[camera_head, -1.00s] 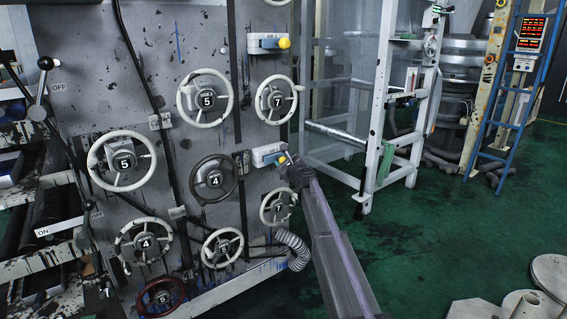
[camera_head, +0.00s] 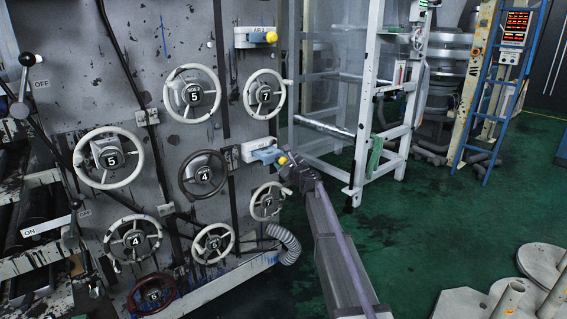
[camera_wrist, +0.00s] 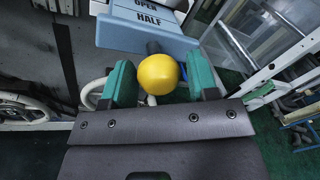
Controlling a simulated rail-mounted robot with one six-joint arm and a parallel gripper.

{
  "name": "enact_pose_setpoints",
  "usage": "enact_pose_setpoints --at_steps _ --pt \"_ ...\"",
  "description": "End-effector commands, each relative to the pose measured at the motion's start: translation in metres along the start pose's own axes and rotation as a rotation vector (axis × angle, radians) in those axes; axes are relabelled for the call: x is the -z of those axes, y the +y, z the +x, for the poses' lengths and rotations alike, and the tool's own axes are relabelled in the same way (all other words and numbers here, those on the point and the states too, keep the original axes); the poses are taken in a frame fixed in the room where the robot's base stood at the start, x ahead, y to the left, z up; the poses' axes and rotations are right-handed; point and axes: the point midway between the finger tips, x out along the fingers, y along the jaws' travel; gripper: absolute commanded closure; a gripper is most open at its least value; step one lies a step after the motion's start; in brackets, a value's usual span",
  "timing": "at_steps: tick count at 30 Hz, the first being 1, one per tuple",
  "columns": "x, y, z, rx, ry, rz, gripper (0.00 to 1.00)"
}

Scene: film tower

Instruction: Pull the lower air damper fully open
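The lower air damper (camera_head: 229,154) is a white housing on the grey panel with a light blue slide (camera_head: 265,155) sticking out to the right. The slide ends in a yellow ball knob (camera_head: 282,160). In the wrist view, the slide (camera_wrist: 150,36) shows the words OPEN and HALF. My gripper (camera_head: 286,166) is at the knob. Its green fingers (camera_wrist: 163,82) stand on either side of the yellow knob (camera_wrist: 159,74), with a small gap visible on the right. Whether the left finger touches the knob is unclear.
The upper damper (camera_head: 254,37) with its yellow knob sits above on the same panel. Several numbered handwheels (camera_head: 264,93) surround the lower damper. A white frame (camera_head: 366,120) stands to the right. Green floor (camera_head: 430,225) is clear beside my arm.

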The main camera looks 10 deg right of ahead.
Motion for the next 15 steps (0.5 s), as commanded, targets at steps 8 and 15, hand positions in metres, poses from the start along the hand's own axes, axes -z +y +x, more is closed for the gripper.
enact_pose_setpoints --at_steps 8,15 --pt "0.000 0.000 0.002 0.000 0.000 0.000 0.34" --pt "-0.001 0.000 -0.015 0.000 0.000 0.001 0.34"
